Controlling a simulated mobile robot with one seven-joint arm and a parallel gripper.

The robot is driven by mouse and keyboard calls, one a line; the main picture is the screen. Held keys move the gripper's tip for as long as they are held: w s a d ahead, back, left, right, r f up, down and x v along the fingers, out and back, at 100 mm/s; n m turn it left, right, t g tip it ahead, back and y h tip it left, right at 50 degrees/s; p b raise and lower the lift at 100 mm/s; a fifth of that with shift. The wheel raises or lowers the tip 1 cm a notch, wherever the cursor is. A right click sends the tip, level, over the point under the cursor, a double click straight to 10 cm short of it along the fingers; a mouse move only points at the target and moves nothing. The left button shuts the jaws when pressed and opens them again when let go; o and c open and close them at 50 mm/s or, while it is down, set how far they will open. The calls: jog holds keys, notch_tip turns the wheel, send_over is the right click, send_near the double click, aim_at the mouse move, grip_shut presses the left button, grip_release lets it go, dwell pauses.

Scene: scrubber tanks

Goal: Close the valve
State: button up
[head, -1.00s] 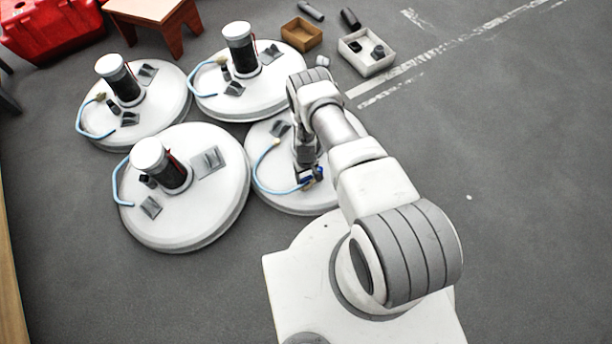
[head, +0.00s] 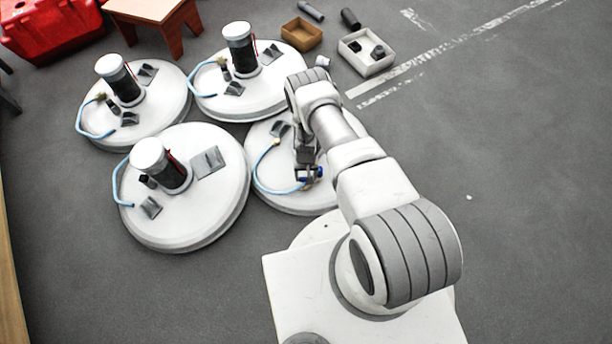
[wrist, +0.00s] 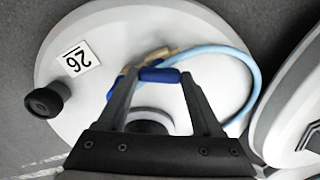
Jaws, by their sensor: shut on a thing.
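The valve's blue handle (wrist: 160,75) lies between my gripper's fingertips (wrist: 158,78) in the wrist view, and the gripper is shut on it. The handle (head: 316,172) also shows in the head view, on the white tank lid (head: 285,198) nearest my arm. A brass fitting (wrist: 160,54) sits just behind the handle, and a light blue hose (wrist: 215,54) curves away from it to the right. My gripper (head: 309,172) points down over this lid, partly hidden by my arm. The fingers cover the handle's ends, and most of the valve body is hidden.
Three similar tanks stand close by, one at front left (head: 215,205). A wooden box (head: 302,34) and a pale tray (head: 366,62) lie behind. Floor to the right is clear.

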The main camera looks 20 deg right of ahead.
jog(key=m, duration=0.6)
jog(key=shift+m, duration=0.3)
jog(key=m, duration=0.5)
jog(key=shift+m, duration=0.4)
jog(key=o, duration=1.1)
notch_tip(320, 180, up, 18)
jog(key=p, duration=0.7)
jog(key=shift+f, duration=0.25)
